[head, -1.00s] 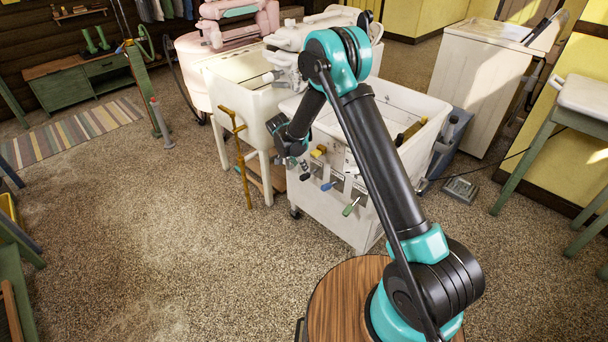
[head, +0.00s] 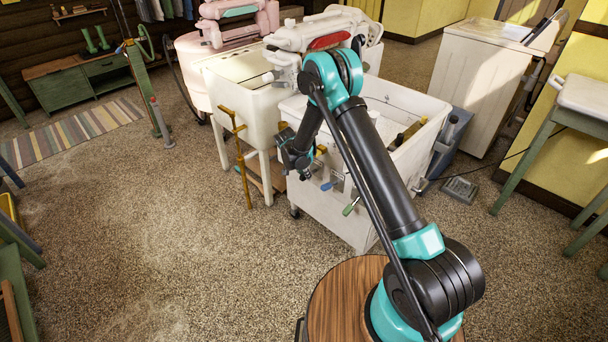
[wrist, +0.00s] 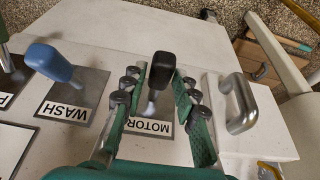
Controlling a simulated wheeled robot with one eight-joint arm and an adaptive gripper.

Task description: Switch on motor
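The motor lever has a black knob (wrist: 161,68) on a metal plate labelled MOTOR (wrist: 150,127), on the front of the white washer (head: 350,215). My gripper (wrist: 160,85) is open in the wrist view, with one green-padded finger on each side of the black knob. The knob appears between the fingers with gaps on both sides. In the head view, my gripper (head: 300,170) is at the washer's front left, and the motor lever is hidden behind it.
A blue WASH lever (wrist: 50,62) stands left of the motor lever in the wrist view. A metal handle (wrist: 239,103) is close on the right.

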